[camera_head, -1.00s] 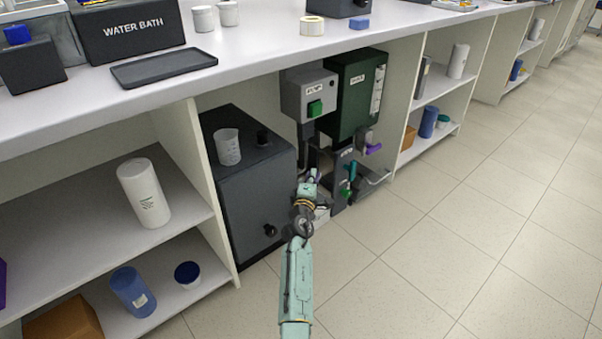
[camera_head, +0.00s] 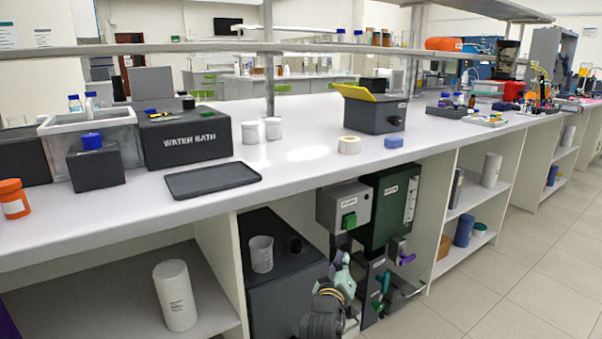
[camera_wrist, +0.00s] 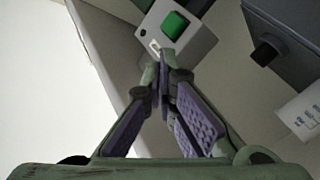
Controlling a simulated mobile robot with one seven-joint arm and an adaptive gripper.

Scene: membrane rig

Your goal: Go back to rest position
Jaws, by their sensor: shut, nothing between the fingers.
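My gripper (camera_wrist: 167,62) is shut and empty in the wrist view, its purple-padded fingers meeting at the tips. Beyond the tips is the grey control box (camera_wrist: 190,45) with a green switch (camera_wrist: 175,25); no contact with it can be made out. In the head view my arm shows at bottom centre, in front of the under-bench rig, and the fingertips are hard to make out. The grey box (camera_head: 331,207) and the dark green box (camera_head: 385,220) hang under the bench there.
A dark cabinet (camera_head: 280,312) with a beaker (camera_head: 262,254) on top stands left of my arm. The bench top (camera_head: 300,165) overhangs the rig and carries a black tray (camera_head: 212,179). Shelves with bottles flank it. Clear floor (camera_head: 500,290) lies at right.

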